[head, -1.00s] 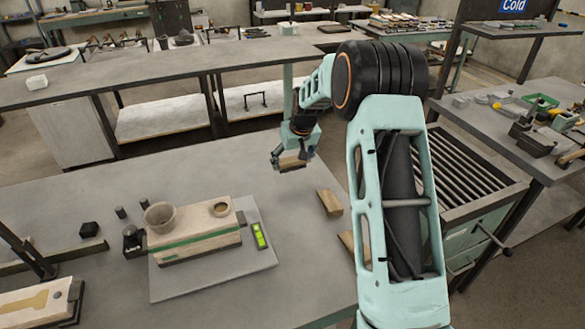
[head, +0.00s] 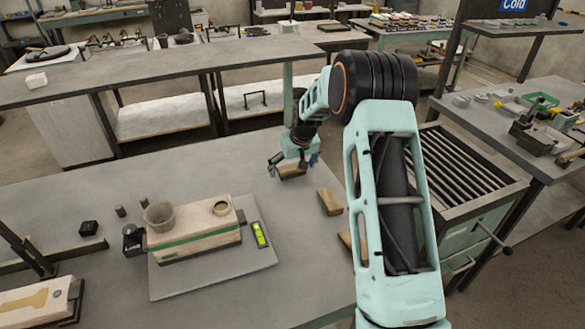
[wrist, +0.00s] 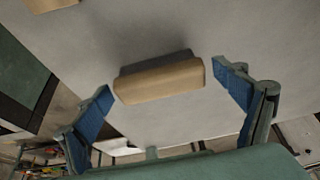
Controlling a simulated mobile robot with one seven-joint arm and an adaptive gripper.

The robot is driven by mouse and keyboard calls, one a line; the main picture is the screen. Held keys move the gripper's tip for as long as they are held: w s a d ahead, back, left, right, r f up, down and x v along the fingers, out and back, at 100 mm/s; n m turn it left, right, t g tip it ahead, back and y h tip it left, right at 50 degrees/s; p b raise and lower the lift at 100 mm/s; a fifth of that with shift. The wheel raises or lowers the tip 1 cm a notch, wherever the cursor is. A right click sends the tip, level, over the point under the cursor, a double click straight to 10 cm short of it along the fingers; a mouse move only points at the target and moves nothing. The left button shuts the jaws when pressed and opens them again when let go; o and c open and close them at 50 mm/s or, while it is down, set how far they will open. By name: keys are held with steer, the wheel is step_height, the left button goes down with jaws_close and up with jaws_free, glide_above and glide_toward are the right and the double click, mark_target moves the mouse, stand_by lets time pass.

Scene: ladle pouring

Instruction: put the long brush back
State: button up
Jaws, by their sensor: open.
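A wooden piece, which appears to be the brush (head: 292,170), is at my gripper (head: 293,163) near the far side of the front table. In the wrist view the brush (wrist: 160,81) is a light wooden bar with a dark strip along its far side. My gripper (wrist: 165,95) is open, with one blue-padded finger off each end of the bar. Slim gaps show at both ends. The bar looks to be at or just above the grey tabletop; its underside is hidden.
Two more wooden pieces lie to the right; one (head: 329,202) is clear, the other (head: 345,239) is partly behind my arm. A mould (head: 195,240) with a cup (head: 159,216) stands on a grey plate (head: 210,284), beside a green level (head: 260,234).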

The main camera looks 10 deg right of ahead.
steer(key=shift+r, duration=0.45)
steer(key=v, duration=1.1)
steer(key=shift+s+r, duration=0.15)
steer(key=shift+r, duration=0.05)
steer(key=shift+d, duration=0.1)
